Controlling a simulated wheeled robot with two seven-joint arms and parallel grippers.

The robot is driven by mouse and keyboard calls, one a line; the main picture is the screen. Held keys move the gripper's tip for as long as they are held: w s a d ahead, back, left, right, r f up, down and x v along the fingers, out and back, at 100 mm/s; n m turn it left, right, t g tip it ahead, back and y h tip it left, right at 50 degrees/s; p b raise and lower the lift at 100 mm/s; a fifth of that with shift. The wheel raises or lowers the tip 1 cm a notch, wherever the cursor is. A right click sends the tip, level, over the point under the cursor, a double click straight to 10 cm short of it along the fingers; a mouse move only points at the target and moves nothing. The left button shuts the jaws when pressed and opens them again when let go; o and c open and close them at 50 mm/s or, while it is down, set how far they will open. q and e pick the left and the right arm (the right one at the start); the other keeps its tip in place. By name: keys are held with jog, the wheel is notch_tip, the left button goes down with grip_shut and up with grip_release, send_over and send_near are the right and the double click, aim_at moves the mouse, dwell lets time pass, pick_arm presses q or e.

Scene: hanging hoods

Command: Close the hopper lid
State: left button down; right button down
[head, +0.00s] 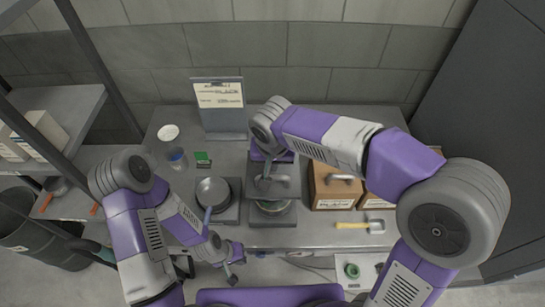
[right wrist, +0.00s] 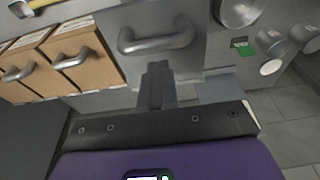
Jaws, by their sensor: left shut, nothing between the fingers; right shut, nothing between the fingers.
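The hopper (head: 272,216) stands mid-table, with a round opening showing at its front. Its grey lid (head: 287,170) carries a curved metal handle (head: 279,183) and seems raised behind the opening; its exact angle is unclear. In the right wrist view the lid (right wrist: 190,58) and handle (right wrist: 157,40) fill the top middle. My right gripper (head: 267,174) is shut and empty over the lid; in the right wrist view its fingertips (right wrist: 156,68) are just short of the handle, apparently not touching. My left gripper (head: 231,272) is shut and empty by the table's front edge.
A round metal pan (head: 212,191) sits on a base left of the hopper. Cardboard boxes with handles (head: 335,187) stand close at its right. A sign board (head: 219,106) stands behind. A yellow-handled scoop (head: 360,225) lies at front right. Shelves (head: 75,100) are at the left.

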jog(key=w+p+v, duration=0.2)
jog(key=v, duration=0.9)
jog(key=shift+r+p, duration=0.3)
jog(key=shift+r, duration=0.4)
